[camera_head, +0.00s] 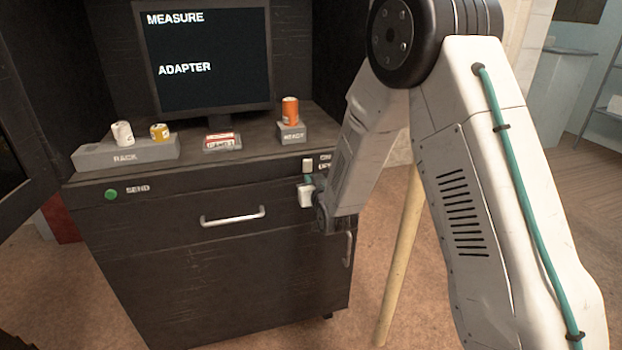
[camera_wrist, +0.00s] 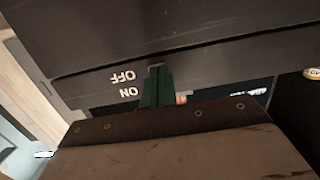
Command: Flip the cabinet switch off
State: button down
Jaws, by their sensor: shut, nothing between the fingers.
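The cabinet switch (camera_head: 307,165) is a small pale plate on the upper right of the dark cabinet's front in the head view, left of the ON and OFF lettering. My gripper (camera_head: 309,180) is right below it, mostly hidden by my wrist and arm. In the wrist view the green fingers of my gripper (camera_wrist: 157,72) are shut with nothing between them, beside the upside-down OFF label (camera_wrist: 123,76) and ON label (camera_wrist: 129,92). The fingers cover most of the switch there, so I cannot tell its position or whether they touch it.
A screen (camera_head: 207,55) reads MEASURE and ADAPTER. A rack (camera_head: 125,154) with white and yellow cylinders, a red-and-white labelled box (camera_head: 222,142) and an orange cylinder (camera_head: 290,110) on a block stand on top. A green SEND button (camera_head: 110,194) and a drawer handle (camera_head: 232,217) are on the front.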

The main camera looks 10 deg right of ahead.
jog(key=s+f, duration=0.2)
jog(key=s, duration=1)
jog(key=shift+d, duration=0.25)
jog(key=shift+f, duration=0.1)
notch_tip(320, 180, down, 8)
jog(key=s+g, duration=0.3)
jog(key=g, duration=0.2)
jog(key=s+g, duration=0.5)
jog(key=s, duration=0.2)
jog(key=s+d+r+g, duration=0.2)
jog(key=s+d+r, duration=0.1)
jog(key=s+r, duration=1)
jog(key=s+d+r+g, duration=0.3)
jog(key=s+r, duration=1)
jog(key=shift+s+d+m+h, duration=0.15)
jog(key=shift+d+m+h, duration=0.15)
jog(key=shift+h, duration=0.1)
